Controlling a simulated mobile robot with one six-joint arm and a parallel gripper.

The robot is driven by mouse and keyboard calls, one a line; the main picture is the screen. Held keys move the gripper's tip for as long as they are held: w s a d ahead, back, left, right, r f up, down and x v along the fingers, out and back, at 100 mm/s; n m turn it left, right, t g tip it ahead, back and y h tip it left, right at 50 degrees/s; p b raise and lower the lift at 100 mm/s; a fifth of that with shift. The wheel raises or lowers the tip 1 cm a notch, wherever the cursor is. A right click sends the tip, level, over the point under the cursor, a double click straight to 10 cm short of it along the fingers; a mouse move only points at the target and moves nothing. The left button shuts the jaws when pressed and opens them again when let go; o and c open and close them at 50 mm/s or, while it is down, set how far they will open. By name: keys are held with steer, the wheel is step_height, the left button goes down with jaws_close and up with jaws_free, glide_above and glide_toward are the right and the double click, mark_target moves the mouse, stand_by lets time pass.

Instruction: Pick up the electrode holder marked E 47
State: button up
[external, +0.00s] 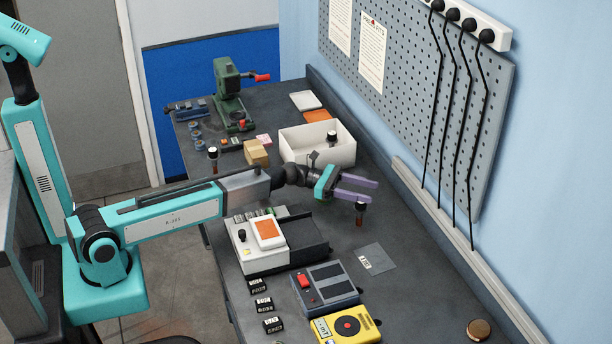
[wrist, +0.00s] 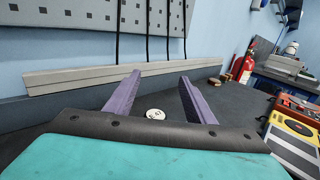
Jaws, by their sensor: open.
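My gripper (external: 374,191) is open and empty, its two purple fingers pointing right toward the wall. In the wrist view the fingers (wrist: 159,76) spread apart. A dark electrode holder with a brown band (external: 360,213) stands upright on the bench just below the fingertips. In the wrist view a pale round top with dark marks (wrist: 155,114) shows between the fingers; it appears to be that holder, but I cannot read its mark.
A white bin (external: 338,158) stands behind my gripper. A white device with an orange panel (external: 262,258), a grey box (external: 330,287) and a yellow meter (external: 345,325) stand nearer the camera. A grey mat (external: 380,260) lies in front of the holder. Several black cables hang along the pegboard (external: 405,85).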

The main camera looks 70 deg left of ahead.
steer(key=shift+f, duration=0.1)
steer(key=shift+f+p, duration=0.75)
steer(key=shift+f, duration=1.3)
steer(key=p+x, duration=0.1)
steer(key=x, duration=0.2)
steer(key=shift+f, duration=0.2)
jaws_close()
steer(key=shift+r, duration=0.15)
step_height(320, 180, up, 10)
steer(key=b, duration=0.2)
steer(key=shift+b, duration=0.4)
